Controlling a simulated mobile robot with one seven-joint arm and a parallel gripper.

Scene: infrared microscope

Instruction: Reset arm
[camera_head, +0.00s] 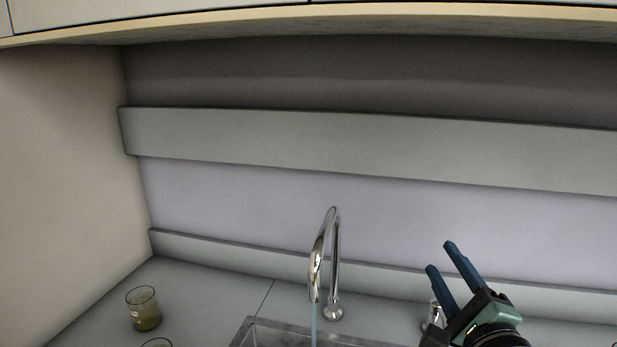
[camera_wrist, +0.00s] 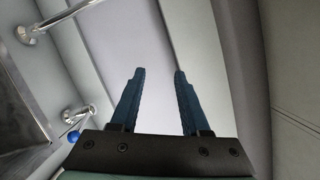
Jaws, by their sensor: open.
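My gripper (camera_head: 441,257) is at the lower right of the head view, raised in front of the back wall to the right of the faucet. Its two blue fingers point up and to the left. In the wrist view my gripper (camera_wrist: 157,72) shows two parallel blue fingers spread apart with nothing between them. It is open and empty, and it appears to touch nothing. The wall panels fill the space beyond the fingertips.
A chrome faucet (camera_head: 332,250) stands behind a sink (camera_head: 262,333), with a bluish stream below its spout. A glass beaker (camera_head: 144,309) stands on the left counter (camera_head: 190,285). A chrome fitting with a blue knob (camera_wrist: 72,136) is near my gripper. A cabinet (camera_head: 200,24) overhangs above.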

